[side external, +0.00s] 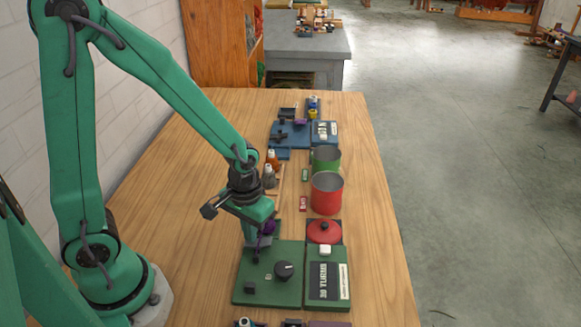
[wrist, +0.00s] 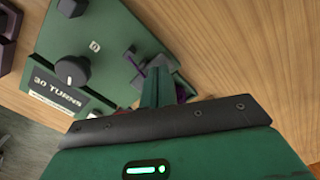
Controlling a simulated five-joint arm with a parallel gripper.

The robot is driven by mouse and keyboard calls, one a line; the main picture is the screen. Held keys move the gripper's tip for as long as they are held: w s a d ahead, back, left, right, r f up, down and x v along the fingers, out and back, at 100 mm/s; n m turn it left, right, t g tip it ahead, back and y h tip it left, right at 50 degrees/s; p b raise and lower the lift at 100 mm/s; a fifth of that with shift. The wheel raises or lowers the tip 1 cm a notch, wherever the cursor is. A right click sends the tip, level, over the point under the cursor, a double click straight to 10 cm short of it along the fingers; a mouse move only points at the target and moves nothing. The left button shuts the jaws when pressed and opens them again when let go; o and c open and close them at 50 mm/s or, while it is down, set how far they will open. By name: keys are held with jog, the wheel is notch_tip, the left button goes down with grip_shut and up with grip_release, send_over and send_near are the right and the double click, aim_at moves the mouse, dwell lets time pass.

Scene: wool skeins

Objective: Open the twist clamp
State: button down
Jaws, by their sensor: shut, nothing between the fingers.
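My gripper (side external: 251,238) is shut and empty, pointing down at the far left corner of a green board (side external: 262,292). In the wrist view my gripper (wrist: 157,82) covers part of that corner. A dark grey fitting (wrist: 158,62), which looks like the twist clamp, stands right by the fingertips. I cannot tell whether they touch, nor how the clamp is turned. Bits of purple (wrist: 183,90) show beside the fingers. A black knob (side external: 283,270) sits on the board; it also shows in the wrist view (wrist: 71,69).
A label panel (side external: 327,282) reading "30 TURNS" lies on the board's right. Bare wood (side external: 190,215) lies left of the green board.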

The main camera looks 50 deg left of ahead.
notch_tip(320, 180, up, 6)
jog(key=shift+r, duration=0.25)
dwell(0.8)
jog(key=shift+r, duration=0.15)
jog(key=s+a+r+m+t, duration=0.1)
jog(key=s+r+t, duration=0.1)
jog(key=r, duration=0.5)
jog(key=s+a+r+m+t, duration=0.2)
jog(key=s+r+t, duration=0.1)
jog(key=r, duration=0.4)
jog(key=shift+s+a+t, duration=0.25)
jog(key=shift+a+t, duration=0.05)
